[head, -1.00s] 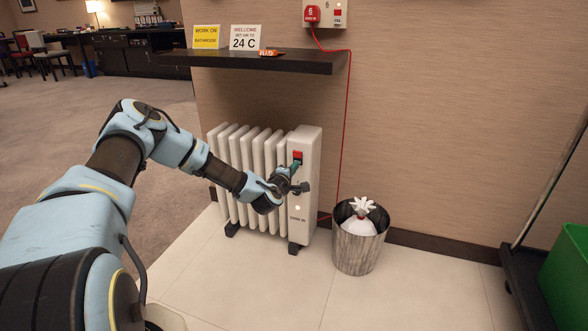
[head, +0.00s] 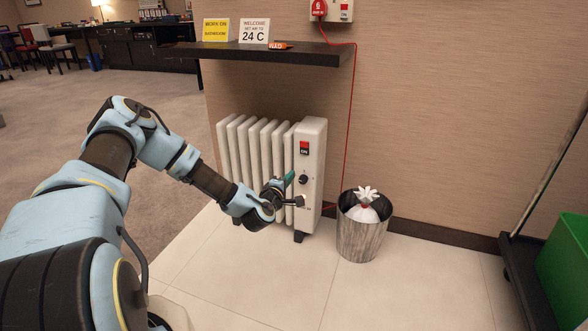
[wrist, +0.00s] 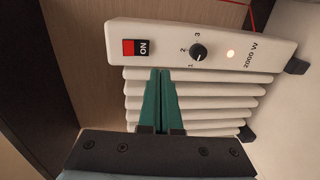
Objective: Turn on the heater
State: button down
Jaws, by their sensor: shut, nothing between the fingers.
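The heater (head: 312,165) is a white oil radiator with several fins, standing on the tile floor under the shelf. Its front panel has a red switch (head: 304,147) with an "ON" label, a black knob (head: 303,179) and a lamp. In the head view my gripper (head: 290,177) is just left of the knob.
A metal bin (head: 360,235) with a white bag stands right of the heater. A dark shelf (head: 270,52) with signs is above. A red cord (head: 351,120) runs from the wall socket (head: 330,10) down behind the heater. A green container (head: 565,260) is at far right.

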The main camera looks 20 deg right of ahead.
jog(key=shift+f+v, duration=0.15)
jog(key=shift+v, duration=0.4)
jog(key=shift+f+v, duration=0.15)
jog(key=shift+v, duration=0.45)
